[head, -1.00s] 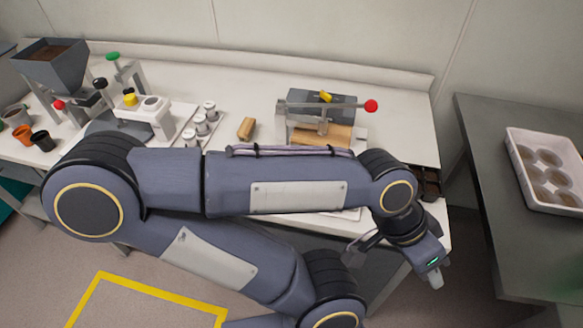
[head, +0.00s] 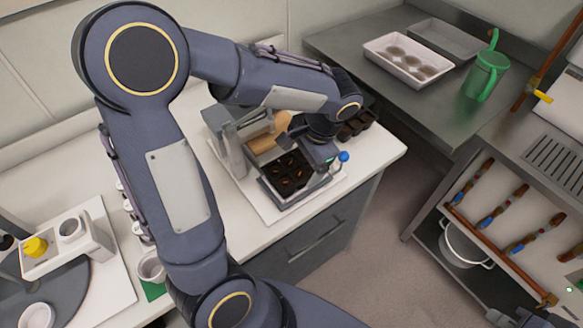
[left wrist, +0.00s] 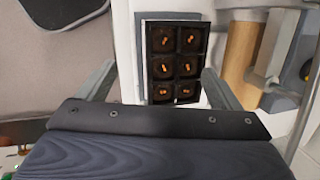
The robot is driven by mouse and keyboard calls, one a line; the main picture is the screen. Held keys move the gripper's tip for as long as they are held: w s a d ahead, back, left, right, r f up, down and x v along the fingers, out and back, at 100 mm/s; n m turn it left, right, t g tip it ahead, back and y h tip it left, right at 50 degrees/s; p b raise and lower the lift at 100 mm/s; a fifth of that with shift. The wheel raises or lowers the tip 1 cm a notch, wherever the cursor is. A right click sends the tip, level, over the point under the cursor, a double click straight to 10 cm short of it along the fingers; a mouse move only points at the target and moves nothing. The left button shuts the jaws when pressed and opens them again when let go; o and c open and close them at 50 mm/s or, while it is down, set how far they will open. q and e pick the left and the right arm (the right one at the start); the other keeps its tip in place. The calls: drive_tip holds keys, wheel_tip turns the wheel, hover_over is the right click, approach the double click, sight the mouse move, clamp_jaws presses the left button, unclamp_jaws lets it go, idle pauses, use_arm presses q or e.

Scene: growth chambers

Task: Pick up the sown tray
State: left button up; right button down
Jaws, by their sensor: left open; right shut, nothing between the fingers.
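The sown tray (head: 289,172) is black, with several soil-filled cells holding orange-brown seeds. It sits in a grey holder on a white board near the front of the bench. In the left wrist view the tray (left wrist: 176,62) is upright in the picture, ahead of my gripper and between the lines of its fingers. My left gripper (head: 322,165) is at the tray's right side in the head view, its fingertips partly hidden. In the left wrist view its fingers (left wrist: 157,88) are wide apart and empty. My right gripper (head: 532,314) shows only partly at the bottom right corner, away from the tray.
A dark pot tray (head: 355,125) stands behind my left gripper, and a blue-capped bottle (head: 342,160) is close beside it. A steel table (head: 375,50) holds a white tray (head: 407,60) and a green watering can (head: 486,75).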

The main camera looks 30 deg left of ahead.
sight(297, 175)
use_arm(q)
drive_tip(key=shift+m+y, duration=0.7)
drive_tip(key=shift+y, duration=0.1)
drive_tip(key=w+f, duration=0.1)
drive_tip(key=w+d+f, duration=0.1)
drive_tip(key=w, duration=0.1)
drive_tip(key=shift+w+d, duration=0.15)
drive_tip(key=x, duration=0.2)
drive_tip(key=p+x, duration=0.1)
drive_tip(key=x, duration=0.2)
drive_tip(key=p+x, duration=0.1)
drive_tip(key=x, duration=0.1)
drive_tip(key=shift+w+f, duration=0.1)
drive_tip(key=shift+f, duration=0.15)
drive_tip(key=c, duration=1.3)
drive_tip(key=shift+c, duration=0.2)
